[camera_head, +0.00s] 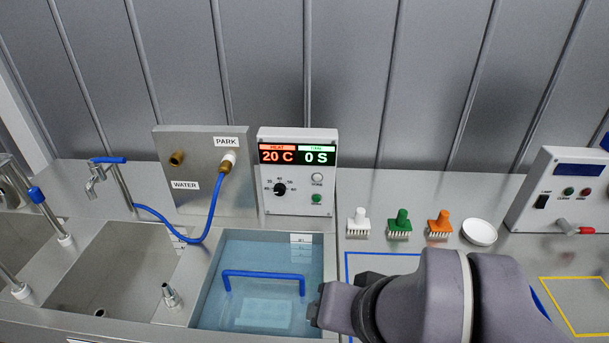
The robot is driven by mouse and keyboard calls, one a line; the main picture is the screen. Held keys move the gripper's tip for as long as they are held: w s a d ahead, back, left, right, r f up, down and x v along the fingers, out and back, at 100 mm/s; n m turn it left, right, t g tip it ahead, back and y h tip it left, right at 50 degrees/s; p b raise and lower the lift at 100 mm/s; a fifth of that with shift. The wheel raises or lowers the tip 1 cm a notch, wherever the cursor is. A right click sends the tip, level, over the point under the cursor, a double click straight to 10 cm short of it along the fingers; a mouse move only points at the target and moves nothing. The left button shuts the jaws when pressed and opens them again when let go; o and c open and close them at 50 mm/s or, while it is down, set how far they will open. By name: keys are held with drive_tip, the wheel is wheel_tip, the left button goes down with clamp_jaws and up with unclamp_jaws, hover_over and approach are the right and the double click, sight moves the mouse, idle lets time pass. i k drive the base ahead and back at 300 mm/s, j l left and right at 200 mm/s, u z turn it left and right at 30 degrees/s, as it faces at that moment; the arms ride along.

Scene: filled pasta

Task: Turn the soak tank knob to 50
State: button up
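The soak tank's white control box (297,140) stands behind the tank. Its display (296,154) reads 20 C under HEAT and 0 S beside it. The black knob (280,189) sits low on the box's left side, inside a printed scale; its exact pointer direction is too small to tell. The soak tank (208,293) is full of blue water, with a blue-handled piece in it. My gripper (322,306) is at the tank's right front edge, below and right of the knob and well apart from it. Its fingers are too hidden to show their opening.
A white round button (317,180) and a green button (316,198) are right of the knob. A blue hose (209,213) hangs left of the box. White (359,222), green (400,224) and orange (440,224) brushes and a white dish (479,232) stand to the right.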

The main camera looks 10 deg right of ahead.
sight(279, 189)
drive_tip(key=i+j, duration=0.1)
drive_tip(key=j, duration=0.35)
drive_tip(key=i+j, duration=0.1)
drive_tip(key=j, duration=0.35)
drive_tip(key=i+j, duration=0.1)
drive_tip(key=j, duration=0.3)
drive_tip(key=i+j, duration=0.1)
drive_tip(key=j, duration=0.35)
drive_tip(key=i+j, duration=0.1)
drive_tip(key=j, duration=0.35)
drive_tip(key=i+z, duration=0.05)
